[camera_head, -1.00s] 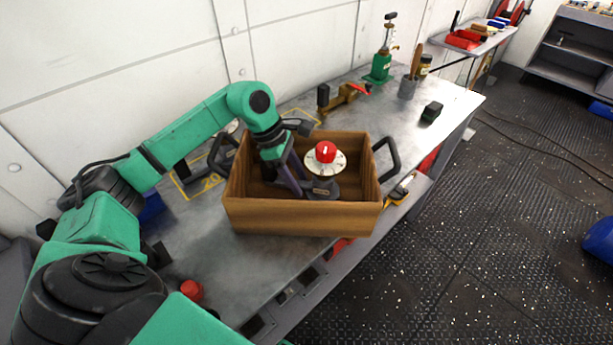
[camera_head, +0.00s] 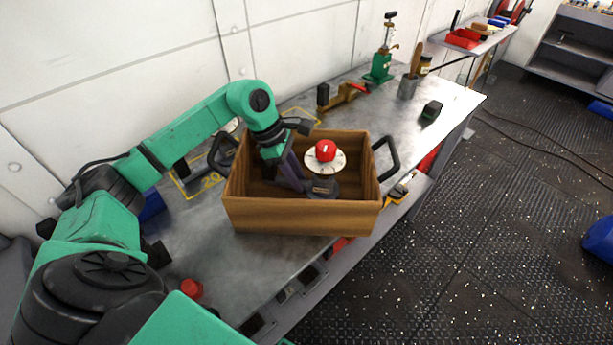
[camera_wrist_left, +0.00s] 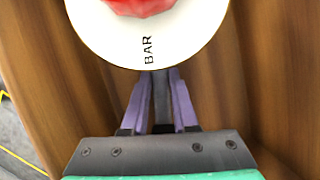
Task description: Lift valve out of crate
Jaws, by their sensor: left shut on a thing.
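The valve has a red knob (camera_head: 326,150) on a white round dial plate and a dark body (camera_head: 323,188). It stands upright inside the brown wooden crate (camera_head: 300,217), toward the right end. My left gripper (camera_head: 306,185) reaches down into the crate from the left and is shut on the valve below its dial. In the left wrist view the white dial plate (camera_wrist_left: 150,48), marked BAR, fills the top. The purple fingers (camera_wrist_left: 160,85) run under its edge, so their tips and the grasped part are hidden there. My right gripper is not in view.
The crate stands on a grey metal bench (camera_head: 215,255), with black handles (camera_head: 387,158) at its ends. Behind are a brass tool (camera_head: 343,96), a green-based device (camera_head: 380,68), a cup (camera_head: 408,87) and a dark block (camera_head: 432,110). A red cap (camera_head: 191,289) lies at front left.

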